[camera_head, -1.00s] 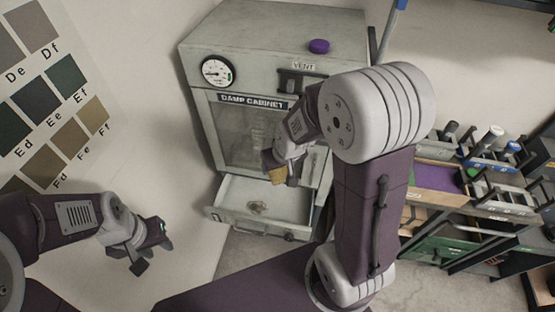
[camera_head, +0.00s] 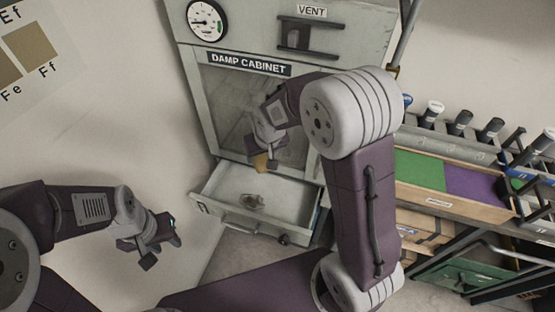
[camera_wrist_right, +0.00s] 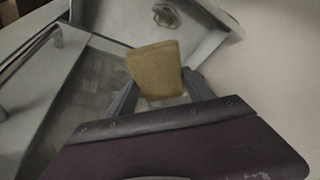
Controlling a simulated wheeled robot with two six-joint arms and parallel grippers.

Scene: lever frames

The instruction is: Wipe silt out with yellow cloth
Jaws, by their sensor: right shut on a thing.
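The yellow cloth (camera_wrist_right: 156,70) is a folded tan-yellow pad held between the fingers of my right gripper (camera_wrist_right: 160,95). In the head view the cloth (camera_head: 260,162) hangs below my right gripper (camera_head: 268,152), above the back of the open drawer and in front of the cabinet door. The silt (camera_head: 251,201) is a small brownish patch on the floor of the pale drawer (camera_head: 285,206); it also shows in the right wrist view (camera_wrist_right: 166,15). The cloth appears apart from the silt. My left gripper (camera_head: 158,250) is at the lower left, away from the drawer, with its fingers apart and nothing visible between them.
The damp cabinet (camera_head: 345,45) has a gauge (camera_head: 206,20), a vent slide (camera_head: 308,37) and a closed glazed door (camera_head: 228,105) above the drawer. At right stand a green and purple tray (camera_head: 455,208) and a rack of dark-handled tools (camera_head: 460,125).

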